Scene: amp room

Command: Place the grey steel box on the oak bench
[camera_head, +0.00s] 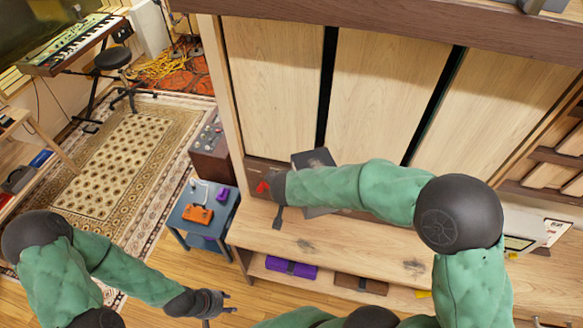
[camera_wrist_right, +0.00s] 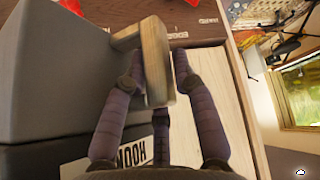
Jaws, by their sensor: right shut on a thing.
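The grey steel box (camera_head: 313,157) is partly hidden behind my right forearm, over the back left part of the oak bench (camera_head: 345,242). In the right wrist view the box (camera_wrist_right: 55,65) fills the left side, with a wooden handle (camera_wrist_right: 153,55) and a label below. My right gripper (camera_wrist_right: 150,85) has its purple fingers closed around that handle. I cannot tell whether the box touches the bench. My left gripper (camera_head: 218,301) is low at the left, apart from the bench, its fingers spread and empty.
A brown case (camera_head: 255,165) with a red item stands at the bench's left end. A blue side table (camera_head: 195,222) holds an orange item (camera_head: 198,214). A purple bundle (camera_head: 292,267) lies on the lower shelf. The bench's middle front is clear. Papers (camera_head: 525,238) lie at its right.

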